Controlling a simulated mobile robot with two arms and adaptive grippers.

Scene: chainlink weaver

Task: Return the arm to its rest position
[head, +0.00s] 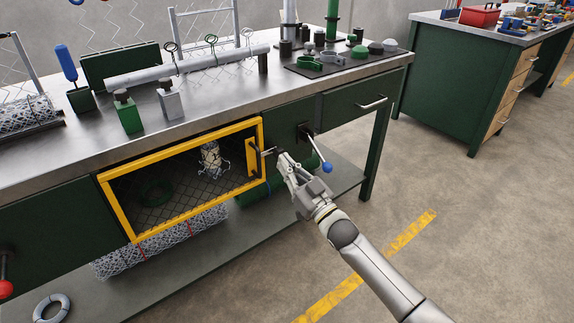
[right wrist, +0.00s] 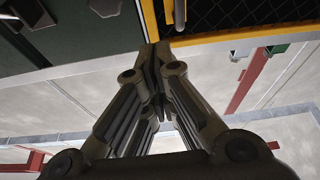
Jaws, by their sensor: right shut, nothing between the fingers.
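My right gripper (head: 284,163) is shut and empty in front of the green workbench, close to the right side of the yellow-framed mesh door (head: 182,222). A door handle (head: 253,158) is on the door's right side, just left of the fingertips; I cannot tell whether they touch. In the right wrist view the shut fingers (right wrist: 155,55) point at the yellow frame (right wrist: 150,20) and the dark green panel (right wrist: 90,40). My right arm comes in from the lower right. My left gripper is not in view.
A lever with a blue knob (head: 327,167) sticks out just right of my gripper. The steel benchtop (head: 200,130) carries tools and fixtures. A lower shelf (head: 170,275) holds mesh rolls. Another bench (head: 450,75) stands at the back right. The floor (head: 470,230) on the right is clear.

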